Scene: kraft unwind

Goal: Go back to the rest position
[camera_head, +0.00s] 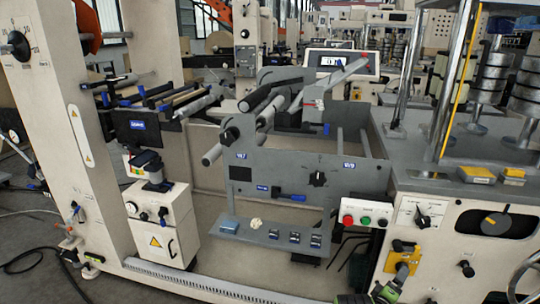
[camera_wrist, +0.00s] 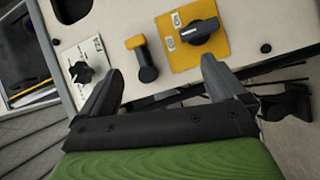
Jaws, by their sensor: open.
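My gripper (camera_wrist: 162,64) is open in the wrist view. Its two grey fingers are spread wide and nothing is between them. Beyond the fingertips is a pale machine panel with a yellow plate and black rotary switch (camera_wrist: 190,32), a yellow-and-black lever (camera_wrist: 145,62) and a black knob on a white label (camera_wrist: 80,72). In the head view the green part of my arm (camera_head: 384,292) shows at the bottom right, low in front of the machine's yellow switch plate (camera_head: 399,262). I cannot tell whether the fingers touch the panel.
A three-button box (camera_head: 366,213) and a grey shelf (camera_head: 265,234) with small items stand left of the switch plate. Cables hang below. The tall cream frame (camera_head: 60,110) and cabinet (camera_head: 160,225) stand farther left. Open floor (camera_head: 30,270) shows at the lower left.

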